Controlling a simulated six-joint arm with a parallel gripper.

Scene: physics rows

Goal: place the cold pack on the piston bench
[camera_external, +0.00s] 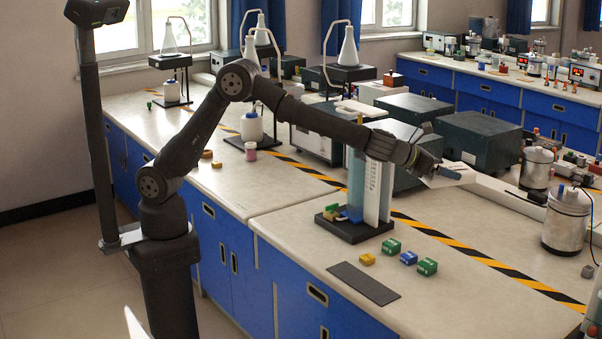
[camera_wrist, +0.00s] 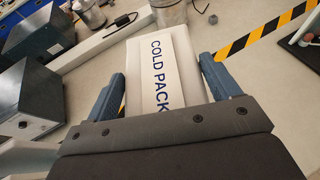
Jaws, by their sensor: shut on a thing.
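The cold pack (camera_wrist: 160,70) is a white flat pack with dark "COLD PACK" lettering in the wrist view. It lies between the two blue fingers of my gripper (camera_wrist: 162,75), which is shut on it. In the external view my gripper (camera_external: 438,172) holds the white pack (camera_external: 456,178) in the air above the right bench, to the right of an upright stand. That stand, with a pale blue column, a white scale plate and a black base (camera_external: 350,233), appears to be the piston bench. My forearm passes in front of its top.
Small yellow, green and blue blocks (camera_external: 409,258) and a dark flat mat (camera_external: 363,283) lie in front of the stand. Dark boxes (camera_external: 480,140) stand behind my gripper. A metal canister (camera_external: 567,218) is at the right. Striped tape (camera_external: 470,255) crosses the bench.

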